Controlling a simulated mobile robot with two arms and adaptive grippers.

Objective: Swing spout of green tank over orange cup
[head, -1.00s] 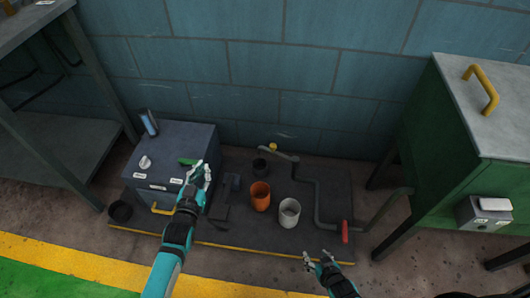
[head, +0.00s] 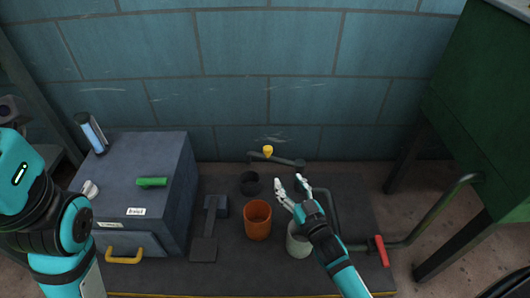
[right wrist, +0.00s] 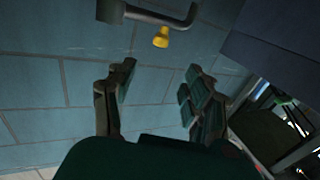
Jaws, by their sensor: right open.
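The green tank (head: 490,120) is a dark green cabinet at the right. A dark pipe (head: 430,222) runs from it to the spout arm (head: 284,161), which has a yellow tip (head: 267,152) near the wall. The tip appears nearest the black cup (head: 250,183), behind the orange cup (head: 257,220). My right gripper (head: 290,183) is open and empty, right of the orange cup and in front of the spout arm in the picture. The right wrist view shows the spout (right wrist: 150,13) and yellow tip (right wrist: 161,37) beyond its open fingers (right wrist: 158,90). My left gripper is out of view.
A white cup (head: 298,243) stands partly behind my right forearm. A red handle (head: 381,250) is on the pipe at right. A grey box (head: 165,205) with a green handle (head: 152,182) and yellow pull (head: 124,255) stands left.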

